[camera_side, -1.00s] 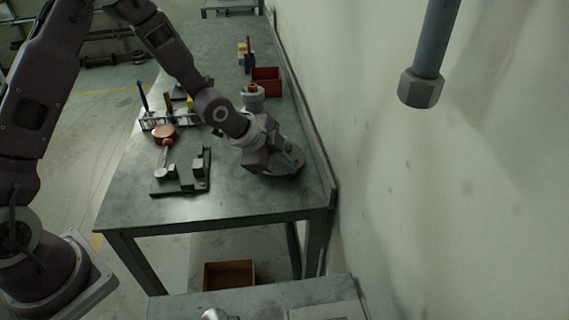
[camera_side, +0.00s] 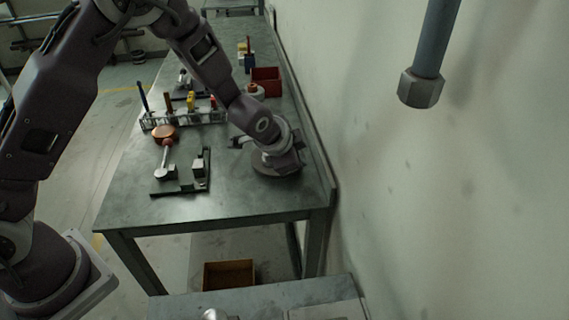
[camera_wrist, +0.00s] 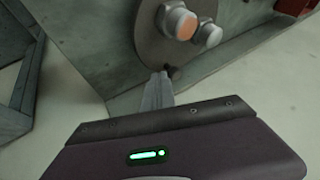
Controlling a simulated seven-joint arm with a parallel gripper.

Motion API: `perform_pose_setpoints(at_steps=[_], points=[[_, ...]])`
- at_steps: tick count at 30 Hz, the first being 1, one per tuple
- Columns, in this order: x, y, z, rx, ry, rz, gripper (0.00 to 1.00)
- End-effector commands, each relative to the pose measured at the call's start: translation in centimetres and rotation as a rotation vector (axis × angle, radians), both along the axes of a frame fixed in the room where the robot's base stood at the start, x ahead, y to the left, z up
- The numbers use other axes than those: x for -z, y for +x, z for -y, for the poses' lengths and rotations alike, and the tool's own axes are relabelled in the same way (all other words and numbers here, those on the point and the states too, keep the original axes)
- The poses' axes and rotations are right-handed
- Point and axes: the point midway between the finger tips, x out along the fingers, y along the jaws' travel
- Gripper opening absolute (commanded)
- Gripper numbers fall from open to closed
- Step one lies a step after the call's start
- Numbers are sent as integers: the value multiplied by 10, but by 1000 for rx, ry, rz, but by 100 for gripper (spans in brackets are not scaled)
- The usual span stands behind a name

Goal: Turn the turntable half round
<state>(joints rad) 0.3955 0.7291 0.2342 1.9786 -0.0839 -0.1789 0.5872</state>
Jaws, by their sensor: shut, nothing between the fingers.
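The turntable (camera_side: 272,168) is a dark round disc near the wall-side front corner of the bench, partly covered by my wrist. The fingertips are hidden in the side view.
A dark fixture plate (camera_side: 180,186) with upright blocks lies left of the turntable. Behind it stand a copper-coloured round piece (camera_side: 163,132) and a rack (camera_side: 185,119) of coloured tools. A red bin (camera_side: 266,82) is farther back. The wall (camera_side: 345,150) is close on the right.

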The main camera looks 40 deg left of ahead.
Motion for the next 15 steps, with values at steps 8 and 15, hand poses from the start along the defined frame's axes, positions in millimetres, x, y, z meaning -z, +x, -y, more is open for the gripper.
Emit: perform_pose_setpoints(at_steps=[8,15], points=[[0,10,3,-134,2,1,0],[0,19,2,-255,3,1,0]])
